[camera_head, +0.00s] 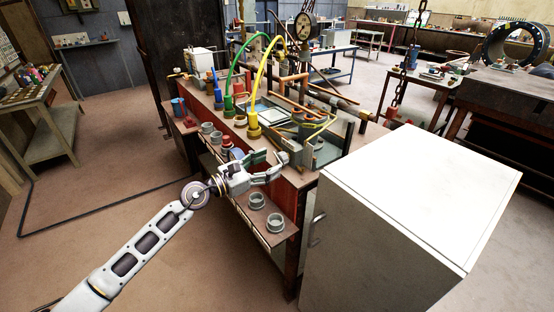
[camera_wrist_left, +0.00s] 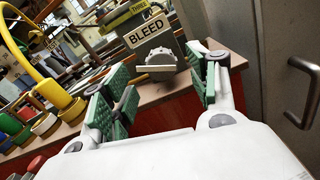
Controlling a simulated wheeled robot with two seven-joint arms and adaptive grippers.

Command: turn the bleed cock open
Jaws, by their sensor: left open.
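The bleed cock shows in the left wrist view as a grey block with a white BLEED label (camera_wrist_left: 147,36) and a round grey knob with a flat bar handle (camera_wrist_left: 158,66) on its front. The bar lies roughly level in that picture. My left gripper (camera_wrist_left: 161,72) is open, its green-padded fingers on either side of the handle in the picture, with nothing between the pads. The handle looks a little beyond the fingertips, apart from them. In the head view my left gripper (camera_head: 276,162) is at the bench's front edge and partly hides what is behind it. My right gripper is not in view.
A white cabinet (camera_head: 421,190) stands right of the bench; its handle (camera_wrist_left: 304,92) shows close by. A yellow hose (camera_head: 258,85) and a green hose (camera_head: 231,72) rise left of the gripper. Grey rings (camera_head: 275,223) sit on the lower shelf.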

